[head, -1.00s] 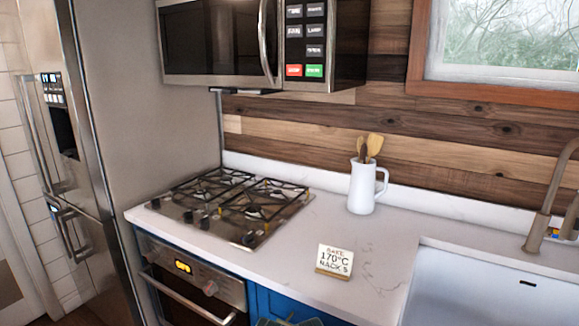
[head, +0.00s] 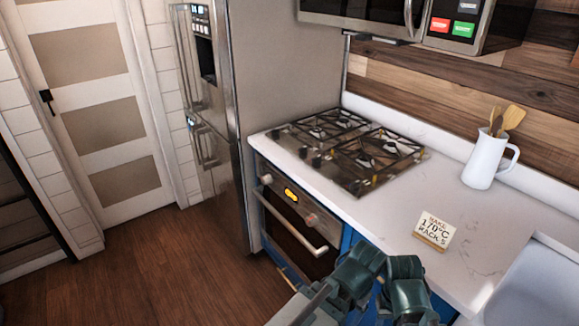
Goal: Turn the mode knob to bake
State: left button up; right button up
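The oven (head: 290,238) is built in under the cooktop, with a shut door and a bar handle (head: 290,222). Its panel has a lit amber display (head: 291,195) between two knobs. One knob (head: 266,179) is left of the display and the other (head: 311,219) is right of it. Their markings are too small to read, so I cannot tell which is the mode knob or where it points. Teal links of my arms show at the bottom, in front of the blue cabinet. No gripper fingers can be made out.
A card (head: 434,231) reading "BAKE 170°C RACK 5" stands on the white counter (head: 400,215). Behind are a gas cooktop (head: 350,150) and a white jug (head: 483,160) of utensils. A steel fridge (head: 205,110) stands left of the oven. The wooden floor (head: 170,260) is clear.

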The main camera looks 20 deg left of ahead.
aim_at(266, 179)
jog(key=i+j+u, duration=0.15)
jog(key=i+j, duration=0.2)
jog(key=j, duration=0.2)
jog(key=i+j+u, duration=0.1)
jog(key=i+j, duration=0.35)
jog(key=k+j, duration=0.05)
jog(key=j, duration=0.05)
